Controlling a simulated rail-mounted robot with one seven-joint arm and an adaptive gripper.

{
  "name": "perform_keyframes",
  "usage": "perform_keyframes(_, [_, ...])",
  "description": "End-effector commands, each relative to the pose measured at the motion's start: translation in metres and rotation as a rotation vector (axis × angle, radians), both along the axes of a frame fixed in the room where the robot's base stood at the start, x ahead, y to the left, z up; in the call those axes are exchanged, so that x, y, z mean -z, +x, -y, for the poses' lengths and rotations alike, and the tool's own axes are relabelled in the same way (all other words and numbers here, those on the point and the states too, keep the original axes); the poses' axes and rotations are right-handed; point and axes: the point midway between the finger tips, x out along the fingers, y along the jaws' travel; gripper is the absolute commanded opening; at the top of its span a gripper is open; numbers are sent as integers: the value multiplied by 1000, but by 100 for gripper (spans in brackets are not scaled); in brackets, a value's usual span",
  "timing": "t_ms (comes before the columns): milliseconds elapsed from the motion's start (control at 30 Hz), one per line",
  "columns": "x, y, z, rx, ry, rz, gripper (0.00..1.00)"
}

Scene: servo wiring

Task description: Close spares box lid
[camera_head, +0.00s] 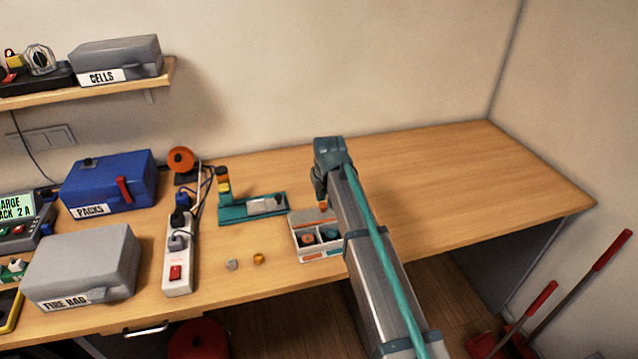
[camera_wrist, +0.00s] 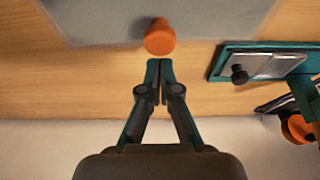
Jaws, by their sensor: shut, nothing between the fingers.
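The spares box (camera_head: 322,257) is a small white box near the front of the bench, with its compartments showing from above. Its grey lid (camera_head: 309,216) is open at the back of the box, and an orange knob (camera_head: 323,206) shows near it. In the wrist view, the lid (camera_wrist: 200,18) fills the top and the orange knob (camera_wrist: 160,37) stands at its edge. My gripper (camera_wrist: 160,63) is shut and empty, its tips right by the knob; I cannot tell whether they touch. In the head view, my arm hides the box's right side.
A teal fixture (camera_head: 238,211) stands left of the box and also shows in the wrist view (camera_wrist: 222,62). A grey piece (camera_head: 232,265) and a brass piece (camera_head: 258,259) lie in front of it. A power strip (camera_head: 180,262) lies farther left. The bench (camera_head: 470,180) is clear on the right.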

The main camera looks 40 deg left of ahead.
Motion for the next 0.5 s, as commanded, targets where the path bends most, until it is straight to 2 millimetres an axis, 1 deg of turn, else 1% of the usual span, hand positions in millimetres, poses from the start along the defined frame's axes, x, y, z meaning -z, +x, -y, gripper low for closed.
perform_keyframes(100, [0, -4, 5, 0, 0, 0, 0])
perform_keyframes(500, [0, -5, 7, 0, 0, 0, 0])
